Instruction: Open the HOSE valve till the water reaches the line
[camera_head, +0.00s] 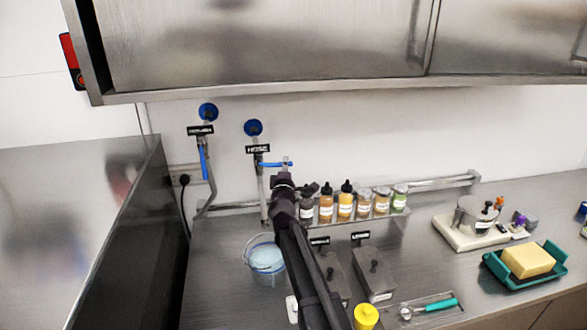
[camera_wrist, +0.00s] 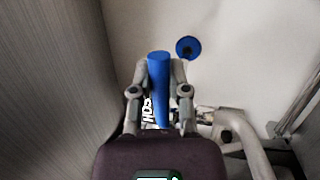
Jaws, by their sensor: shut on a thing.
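The HOSE valve's blue lever (camera_head: 270,164) sticks out level to the right below its black HOSE label (camera_head: 258,149). My gripper (camera_head: 287,164) is at the lever's right end, its arm rising from the counter's front. In the wrist view my gripper (camera_wrist: 160,82) is shut on the blue lever (camera_wrist: 159,62), one finger on each side. A clear bucket (camera_head: 265,258) with a wire handle stands below the HOSE pipe (camera_head: 264,195) and holds pale blue water. I cannot make out the fill line from here.
A second valve with a blue lever (camera_head: 203,163) hanging down is on the left. Several labelled bottles (camera_head: 345,203) stand on a rack to the right. A steel cabinet (camera_head: 260,45) hangs above.

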